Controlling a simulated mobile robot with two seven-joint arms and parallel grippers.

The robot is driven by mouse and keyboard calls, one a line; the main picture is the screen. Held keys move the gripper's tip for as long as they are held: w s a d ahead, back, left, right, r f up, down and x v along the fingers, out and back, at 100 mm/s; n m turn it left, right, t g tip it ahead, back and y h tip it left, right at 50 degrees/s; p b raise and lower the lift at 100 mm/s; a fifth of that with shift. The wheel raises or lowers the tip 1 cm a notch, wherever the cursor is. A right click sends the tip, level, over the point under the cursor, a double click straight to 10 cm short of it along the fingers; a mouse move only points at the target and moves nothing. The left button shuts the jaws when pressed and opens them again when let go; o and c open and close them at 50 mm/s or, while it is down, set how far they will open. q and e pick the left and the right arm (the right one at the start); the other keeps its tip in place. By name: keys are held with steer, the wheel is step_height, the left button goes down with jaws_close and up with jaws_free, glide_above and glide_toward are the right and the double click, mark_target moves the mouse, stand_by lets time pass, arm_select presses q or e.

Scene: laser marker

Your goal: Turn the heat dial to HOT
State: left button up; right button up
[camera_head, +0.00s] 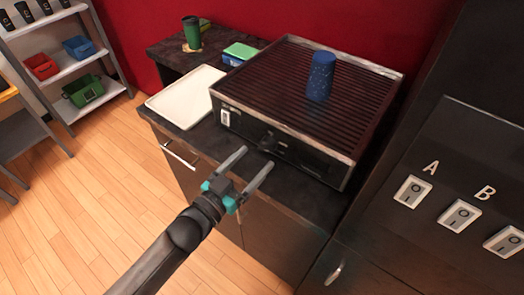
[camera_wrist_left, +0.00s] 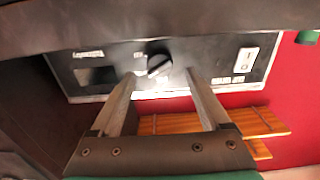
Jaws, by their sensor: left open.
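The heat dial (camera_head: 268,140) is a small dark knob on the front panel of the black ribbed-top machine (camera_head: 300,62). In the left wrist view the dial (camera_wrist_left: 159,66) is round and black with a raised grip bar. My left gripper (camera_head: 256,158) is open, its two grey fingers pointing at the front panel. In the left wrist view the dial shows between and just beyond the fingertips (camera_wrist_left: 160,74). I cannot tell whether a finger touches it. The panel's printed labels are too blurred to read. My right gripper is not in view.
A white rocker switch (camera_head: 225,118) is on the same panel. A speckled blue tumbler (camera_head: 321,76) stands on the machine's top. A white tray (camera_head: 187,95), a blue-green box (camera_head: 239,53) and a green cup (camera_head: 192,33) are on the counter. Wall switches (camera_head: 412,191) are at right.

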mark_target(267, 146)
arm_select(q)
steer(key=shift+x, duration=2.05)
jaws_close()
